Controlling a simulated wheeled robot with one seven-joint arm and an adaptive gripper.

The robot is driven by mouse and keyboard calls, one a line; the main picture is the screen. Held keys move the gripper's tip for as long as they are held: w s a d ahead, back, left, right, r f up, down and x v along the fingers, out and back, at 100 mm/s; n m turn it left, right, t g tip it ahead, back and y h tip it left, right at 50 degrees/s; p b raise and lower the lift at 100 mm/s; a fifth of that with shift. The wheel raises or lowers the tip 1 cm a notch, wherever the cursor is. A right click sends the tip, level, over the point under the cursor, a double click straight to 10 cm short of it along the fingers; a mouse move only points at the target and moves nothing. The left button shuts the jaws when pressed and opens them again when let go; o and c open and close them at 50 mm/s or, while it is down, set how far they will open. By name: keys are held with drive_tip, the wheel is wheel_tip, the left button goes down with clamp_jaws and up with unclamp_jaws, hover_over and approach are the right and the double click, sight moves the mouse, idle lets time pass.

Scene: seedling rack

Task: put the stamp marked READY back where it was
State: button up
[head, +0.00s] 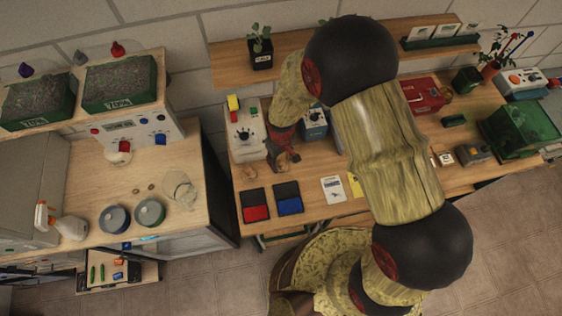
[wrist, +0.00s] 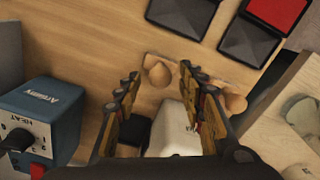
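My gripper (wrist: 161,73) is open, its two fingers apart, above the back of the bench; in the head view it hangs beside the ink pads (head: 283,160). Two round wooden stamp handles (wrist: 158,73) (wrist: 235,103) stand along a pale strip on the bench. The nearer handle shows between my fingertips; I see no contact. The strip's middle is behind a finger. A pale block (wrist: 172,132) shows between the fingers, partly covered; I cannot tell whether it is near or below. No READY marking is readable.
A red ink pad (head: 256,205) and a blue ink pad (head: 289,199) lie in front. A white dial device (head: 243,130) and a blue heater box (wrist: 42,115) stand close to my gripper. A white card (head: 333,190) lies to the right. Another wooden bench stands left, across a gap.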

wheel_tip(320, 180, up, 10)
drive_tip(key=shift+r, duration=0.25)
wheel_tip(320, 180, up, 11)
drive_tip(key=m+t, duration=0.1)
drive_tip(key=m, duration=0.1)
hover_over(281, 162)
drive_tip(key=w+d, duration=0.1)
drive_tip(key=d, duration=0.5)
drive_tip(key=s+d+r+m+t, duration=0.2)
drive_tip(key=s+d+r, duration=0.5)
drive_tip(key=r, duration=0.2)
drive_tip(key=s+d+r+m+t, duration=0.2)
drive_tip(key=s+d+r+m, duration=0.1)
drive_tip(key=s+d+r, duration=0.4)
wheel_tip(281, 162, up, 4)
drive_tip(key=shift+s+d+f+m+t, duration=0.2)
drive_tip(key=shift+s+d+m+t, duration=0.15)
drive_tip(key=shift+d, duration=0.1)
wheel_tip(281, 162, down, 18)
drive_tip(key=b, duration=1.8)
drive_tip(key=shift+f+b, duration=0.15)
drive_tip(key=shift+b, duration=0.25)
